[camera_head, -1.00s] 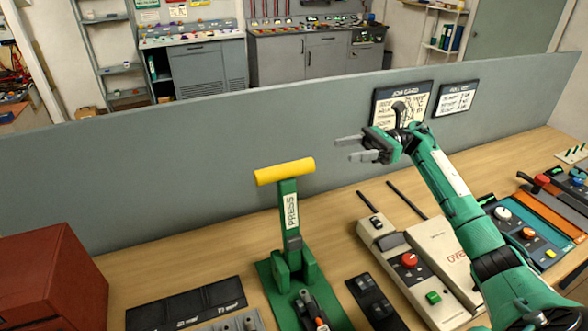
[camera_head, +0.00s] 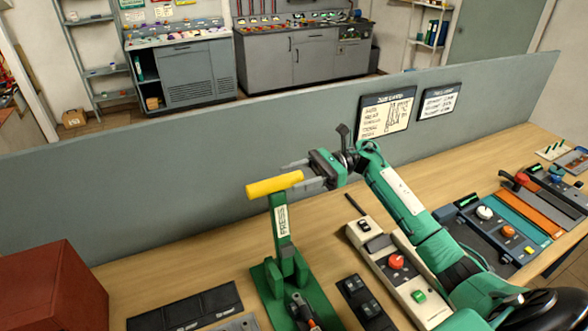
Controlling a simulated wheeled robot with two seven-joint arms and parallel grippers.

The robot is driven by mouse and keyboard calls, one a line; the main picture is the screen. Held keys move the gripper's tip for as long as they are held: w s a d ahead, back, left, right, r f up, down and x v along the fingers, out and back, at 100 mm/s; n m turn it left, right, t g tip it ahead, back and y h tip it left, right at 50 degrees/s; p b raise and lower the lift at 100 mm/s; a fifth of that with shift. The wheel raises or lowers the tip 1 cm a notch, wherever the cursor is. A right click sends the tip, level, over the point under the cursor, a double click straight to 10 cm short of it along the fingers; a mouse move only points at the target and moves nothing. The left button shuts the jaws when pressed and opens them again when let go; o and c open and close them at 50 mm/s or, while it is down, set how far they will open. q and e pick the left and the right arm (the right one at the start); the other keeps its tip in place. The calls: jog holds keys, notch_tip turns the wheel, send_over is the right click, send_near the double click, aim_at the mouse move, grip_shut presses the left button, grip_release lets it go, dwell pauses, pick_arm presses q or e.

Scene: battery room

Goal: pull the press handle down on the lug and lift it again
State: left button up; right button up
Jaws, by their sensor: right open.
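The green press (camera_head: 283,262) stands on the bench, its lever upright and marked PRESS. Its yellow crossbar handle (camera_head: 268,186) is at the top of the lever. My right gripper (camera_head: 297,173) is open at the right end of the handle, its fingers pointing left. The fingertips overlap that end in the picture; I cannot tell whether they touch it. A small dark and orange piece (camera_head: 304,310) sits at the press base, cut by the lower picture edge; I cannot make out the lug there. My left gripper is out of view.
A red-brown box (camera_head: 45,290) stands at the left front. A black tray (camera_head: 190,308) lies left of the press. A beige control box (camera_head: 385,258) and a black switch panel (camera_head: 362,300) are to its right. A grey partition (camera_head: 130,185) runs behind the bench.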

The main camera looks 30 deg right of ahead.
jog(key=shift+a, duration=0.55)
jog(key=shift+f, duration=0.1)
grip_shut()
